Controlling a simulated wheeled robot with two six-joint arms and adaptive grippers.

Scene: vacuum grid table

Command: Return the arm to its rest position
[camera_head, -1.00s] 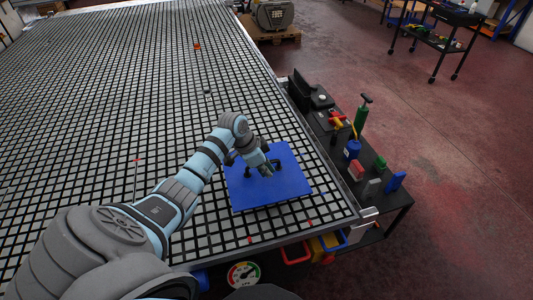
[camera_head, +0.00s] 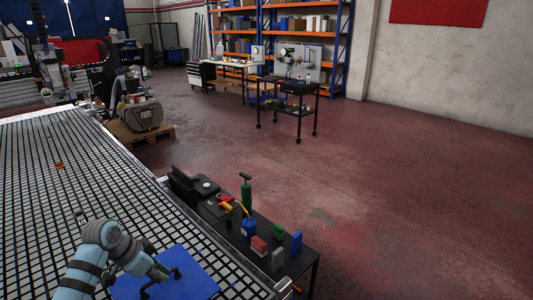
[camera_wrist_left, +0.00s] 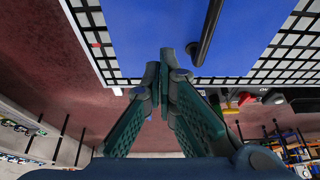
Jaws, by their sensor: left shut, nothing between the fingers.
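My left arm reaches in from the lower left in the head view, over the vacuum grid table (camera_head: 45,190). My left gripper (camera_head: 160,271) is near a flat blue plate (camera_head: 203,277) with a dark handle on it, at the table's near right corner. In the left wrist view the gripper (camera_wrist_left: 166,68) is shut with nothing between its fingers. The blue plate (camera_wrist_left: 140,30) and its dark handle (camera_wrist_left: 208,32) lie beyond the fingertips. The handle is to the right of the fingertips and seems apart from them. My right gripper is not in view.
A black side table (camera_head: 291,261) stands along the grid table's right edge. A machine on a pallet (camera_head: 142,115) stands farther back. The red floor (camera_head: 400,200) to the right is open.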

